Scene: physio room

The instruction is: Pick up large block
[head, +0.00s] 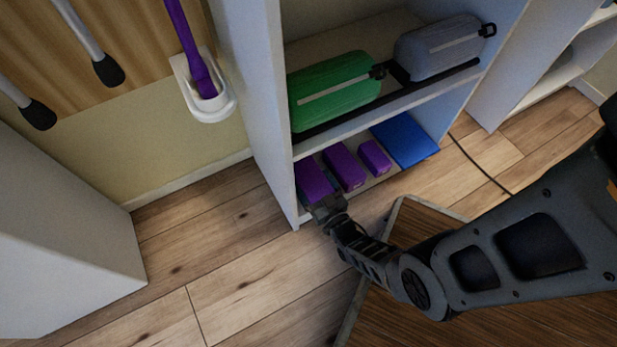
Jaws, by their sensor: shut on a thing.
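Three purple blocks of different sizes stand in a row on the bottom shelf in the head view. The large block (311,178) is at the left end, close to the shelf's left side wall. A medium purple block (345,167) and a small purple block (374,157) stand to its right. My gripper (326,203) reaches in from the front right and is shut on the near end of the large block. The fingers hide that end, and I cannot tell whether the block is off the shelf.
The white shelf unit's left wall (257,110) rises close beside the large block. Above are a green case (336,90) and a grey case (438,48). A blue flat thing (405,140) lies right of the blocks. A wooden surface (480,310) is below my arm.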

